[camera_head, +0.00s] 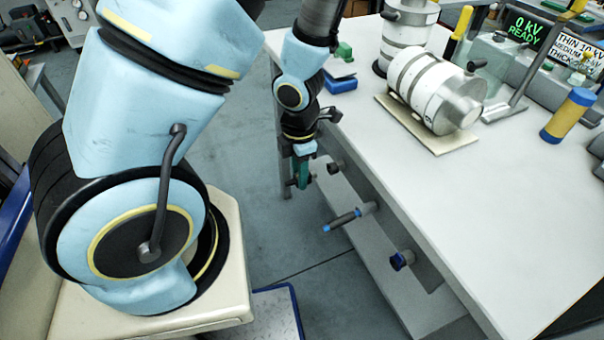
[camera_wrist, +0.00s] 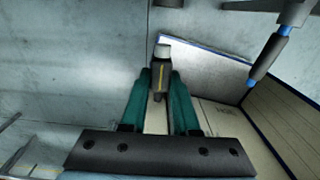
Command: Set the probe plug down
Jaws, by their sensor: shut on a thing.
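My gripper (camera_head: 301,178) hangs low beside the front face of the white bench, below the level of its top. In the wrist view its two teal fingers (camera_wrist: 160,80) are shut on the probe plug (camera_wrist: 160,70), a dark body with a yellow stripe and a pale metal tip. The plug's tip points away from my palm. In the head view the plug is too small and too covered to make out clearly. In the wrist view the plug is seen over floor and a blue-edged tray-like surface (camera_wrist: 203,68).
The bench front carries a grey handle with a blue end (camera_head: 350,217), a blue-and-black fitting (camera_head: 401,260) and a black knob (camera_head: 334,167). The white bench top (camera_head: 440,190) holds a metal cylinder (camera_head: 436,90) on a board and a yellow-and-blue cylinder (camera_head: 568,115). Its front middle is clear.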

